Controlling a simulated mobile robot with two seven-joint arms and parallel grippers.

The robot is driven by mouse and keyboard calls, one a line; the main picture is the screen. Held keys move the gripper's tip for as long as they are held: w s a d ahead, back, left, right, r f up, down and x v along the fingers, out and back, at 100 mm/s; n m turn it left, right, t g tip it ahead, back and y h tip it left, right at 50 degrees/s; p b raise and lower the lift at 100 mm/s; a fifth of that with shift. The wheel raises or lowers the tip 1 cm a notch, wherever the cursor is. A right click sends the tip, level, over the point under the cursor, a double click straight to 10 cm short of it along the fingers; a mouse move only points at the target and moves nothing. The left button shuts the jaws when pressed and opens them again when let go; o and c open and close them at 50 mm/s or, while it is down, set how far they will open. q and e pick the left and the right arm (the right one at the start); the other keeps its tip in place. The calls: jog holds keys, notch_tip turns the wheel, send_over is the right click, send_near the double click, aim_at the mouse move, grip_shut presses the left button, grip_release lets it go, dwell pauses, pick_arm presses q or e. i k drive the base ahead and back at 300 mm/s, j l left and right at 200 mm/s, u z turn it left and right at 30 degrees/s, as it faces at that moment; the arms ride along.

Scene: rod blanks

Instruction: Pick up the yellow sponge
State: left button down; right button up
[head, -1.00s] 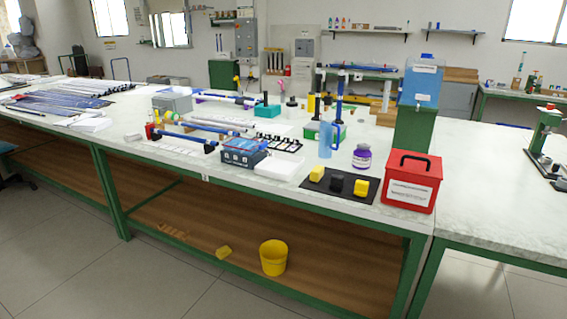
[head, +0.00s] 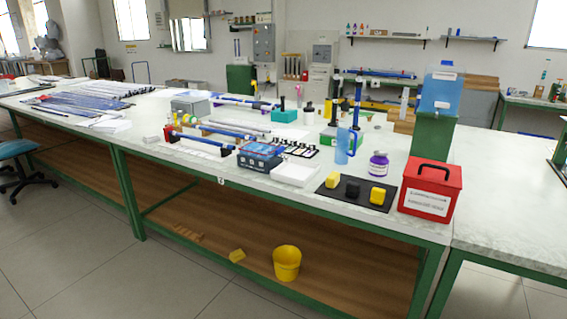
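From this distance I cannot tell for sure which yellow piece is a sponge. Neither of my grippers is in view.
The green-framed bench top (head: 250,190) overhangs the shelf. A red box (head: 430,189), black mat (head: 334,193), blue jug (head: 345,146) and purple jar (head: 378,164) stand near its front edge. Open tiled floor (head: 170,285) lies in front. A blue chair (head: 14,150) is at far left.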

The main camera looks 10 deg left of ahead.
aim_at(333, 178)
jog(key=i+j+z, duration=0.15)
jog(key=i+j, duration=0.2)
jog(key=i+j+z, duration=0.15)
jog(key=i+j, duration=0.2)
jog(key=j, duration=0.15)
jog(key=i+j+z, duration=0.15)
jog(key=i+j, duration=0.15)
jog(key=j, duration=0.2)
